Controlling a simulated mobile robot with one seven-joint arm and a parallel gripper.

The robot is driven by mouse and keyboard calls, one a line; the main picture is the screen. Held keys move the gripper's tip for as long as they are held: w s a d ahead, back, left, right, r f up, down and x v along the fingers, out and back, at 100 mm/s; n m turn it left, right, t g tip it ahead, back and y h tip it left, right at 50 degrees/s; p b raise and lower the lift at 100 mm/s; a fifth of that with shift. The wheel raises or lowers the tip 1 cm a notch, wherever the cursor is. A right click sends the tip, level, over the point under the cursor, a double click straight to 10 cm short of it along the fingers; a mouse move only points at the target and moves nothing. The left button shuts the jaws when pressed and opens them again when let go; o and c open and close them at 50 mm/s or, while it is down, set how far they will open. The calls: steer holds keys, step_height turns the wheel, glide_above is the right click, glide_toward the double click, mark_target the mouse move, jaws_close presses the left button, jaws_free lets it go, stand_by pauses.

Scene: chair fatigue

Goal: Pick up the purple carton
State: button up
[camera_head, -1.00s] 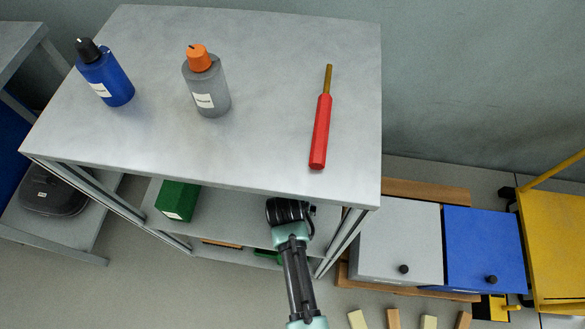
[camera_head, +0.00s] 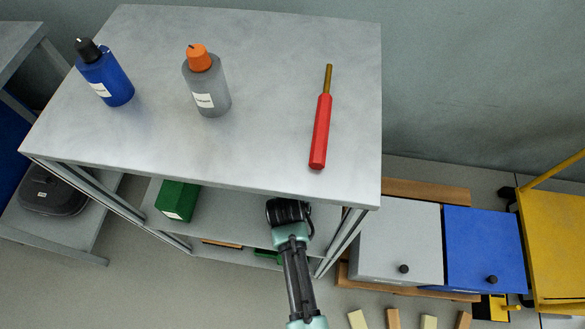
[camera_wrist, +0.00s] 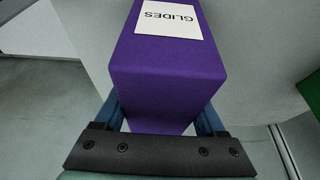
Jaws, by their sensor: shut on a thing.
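The purple carton (camera_wrist: 168,78) fills the middle of the wrist view, with a white label reading "GLIDES" on its face. My gripper (camera_wrist: 160,120) is shut on the carton, with one blue finger on each side of it. In the head view my gripper (camera_head: 290,212) reaches in at the lower shelf under the tabletop. The carton is hidden there behind the tabletop and my wrist. I cannot tell whether the carton touches the shelf.
A green box (camera_head: 178,200) stands on the same shelf to the left. The tabletop (camera_head: 270,100) overhangs the shelf and carries a blue bottle (camera_head: 107,78), a grey bottle (camera_head: 208,92) and a red-handled tool (camera_head: 320,132). A white cabinet (camera_head: 400,240) stands to the right.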

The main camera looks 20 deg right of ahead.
steer(key=c, duration=0.5)
jaws_close()
steer(key=shift+r, duration=0.1)
